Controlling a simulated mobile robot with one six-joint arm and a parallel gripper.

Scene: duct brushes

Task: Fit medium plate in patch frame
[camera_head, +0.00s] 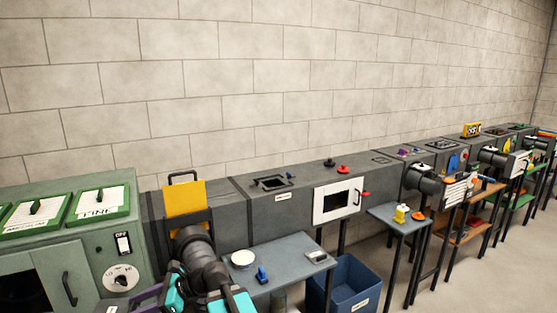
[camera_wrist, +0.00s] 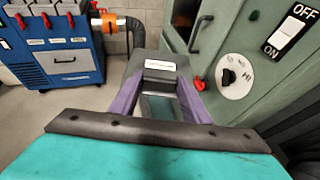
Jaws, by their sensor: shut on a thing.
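My gripper (camera_wrist: 160,88) has its purple fingers closed around a grey labelled piece (camera_wrist: 158,64), which looks like a plate. Its white label is too small to read. In the head view my gripper (camera_head: 138,299) is at the bottom left, in front of the green cabinet, and the held piece is mostly cut off by the picture edge. The grey duct has a dark-rimmed rectangular opening (camera_head: 271,184) in its top, which may be the patch frame; I cannot tell for sure. It is to the right of my gripper and apart from it.
The green cabinet (camera_head: 90,262) has green-framed lids and a knob. A yellow panel (camera_head: 184,198) stands upright in the duct. A small table (camera_head: 285,266) holds a white disc (camera_head: 243,259) and a blue item (camera_head: 262,274). A blue bin (camera_head: 352,288) stands beside it. A blue cart (camera_wrist: 55,48) shows in the wrist view.

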